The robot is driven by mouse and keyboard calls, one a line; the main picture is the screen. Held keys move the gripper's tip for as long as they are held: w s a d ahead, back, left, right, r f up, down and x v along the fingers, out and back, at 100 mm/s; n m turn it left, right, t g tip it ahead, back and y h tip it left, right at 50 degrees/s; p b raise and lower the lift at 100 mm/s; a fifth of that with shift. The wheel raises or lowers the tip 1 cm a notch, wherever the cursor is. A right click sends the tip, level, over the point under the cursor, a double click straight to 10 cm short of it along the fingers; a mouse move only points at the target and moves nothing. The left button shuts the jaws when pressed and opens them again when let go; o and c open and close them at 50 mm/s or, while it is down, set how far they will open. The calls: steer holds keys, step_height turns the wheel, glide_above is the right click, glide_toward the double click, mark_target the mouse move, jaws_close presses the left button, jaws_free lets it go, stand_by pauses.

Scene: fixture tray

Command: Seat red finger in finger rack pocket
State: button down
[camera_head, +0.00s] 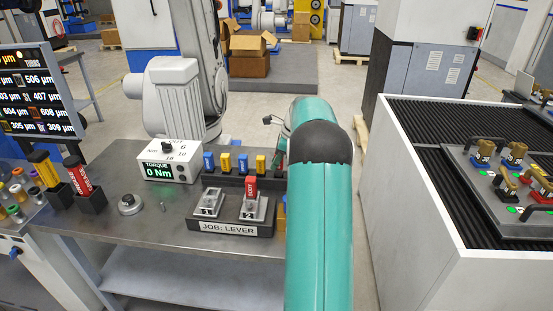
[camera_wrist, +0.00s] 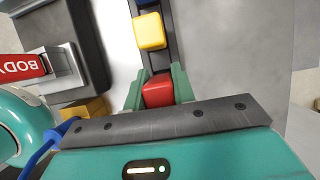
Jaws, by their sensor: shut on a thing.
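The red finger (camera_wrist: 158,91) is between the two green jaws of my gripper (camera_wrist: 158,88) in the wrist view. The gripper is shut on it. The red finger is in line with the dark finger rack (camera_wrist: 145,62), at the near end of its row. Its lower part is hidden, so I cannot tell how deep it sits in a pocket. A yellow finger (camera_wrist: 149,31) and a blue finger (camera_wrist: 144,3) stand farther along.
The JOB: LEVER fixture (camera_head: 230,227) stands before the rack, with a red BODY piece (camera_head: 250,187) upright in it. The torque box (camera_head: 167,161) is to the left. A white bench with a black ribbed top (camera_head: 440,150) is at right.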

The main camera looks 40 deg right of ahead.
steer(key=shift+f, duration=1.05)
steer(key=c, duration=1.1)
jaws_free()
step_height(320, 180, up, 10)
steer(key=shift+f, duration=0.25)
steer(key=shift+s, duration=0.1)
